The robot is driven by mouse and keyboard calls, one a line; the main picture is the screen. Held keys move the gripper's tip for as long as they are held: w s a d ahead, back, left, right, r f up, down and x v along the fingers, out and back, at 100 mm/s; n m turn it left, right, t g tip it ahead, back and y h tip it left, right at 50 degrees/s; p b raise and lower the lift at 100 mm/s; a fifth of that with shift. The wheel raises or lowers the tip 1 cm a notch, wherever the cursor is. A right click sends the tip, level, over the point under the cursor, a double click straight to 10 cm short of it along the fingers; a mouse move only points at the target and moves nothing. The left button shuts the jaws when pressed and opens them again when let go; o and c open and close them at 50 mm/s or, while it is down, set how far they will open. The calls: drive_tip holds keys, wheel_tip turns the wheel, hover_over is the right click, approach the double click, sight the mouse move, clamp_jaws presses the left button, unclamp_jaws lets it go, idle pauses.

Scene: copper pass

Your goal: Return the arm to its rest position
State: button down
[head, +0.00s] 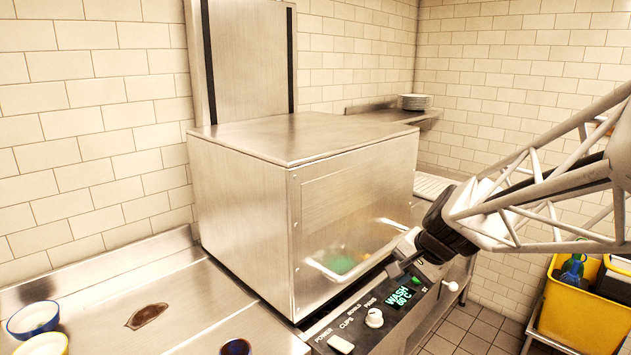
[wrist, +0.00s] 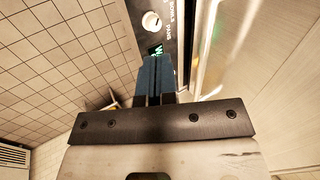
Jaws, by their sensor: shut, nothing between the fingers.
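My gripper (head: 394,270) is at the right front edge of the steel dishwasher, close to its control panel. In the wrist view its two blue-grey fingers (wrist: 155,76) lie together with nothing between them. My arm reaches in from the right side of the head view. The control panel (head: 322,333) has a display (head: 403,293) reading WASH 60 °C and a lit green spot beside it. I cannot tell whether the fingertips touch the machine.
The boxy dishwasher hood (head: 240,220) is down. Bowls (head: 34,318) and a dark cup (head: 235,347) stand on the left steel counter (head: 190,312). Plates (head: 416,102) are stacked on a back shelf. A yellow bucket (head: 572,318) stands at the lower right.

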drive_tip(key=s+n+g+h, duration=0.1)
drive_tip(key=s+n+h, duration=0.3)
drive_tip(key=s, duration=1.9)
drive_tip(key=shift+d+r+n+g, duration=0.25)
drive_tip(key=shift+d+n+g, duration=0.05)
drive_tip(key=shift+n, duration=1.8)
idle(3.6)
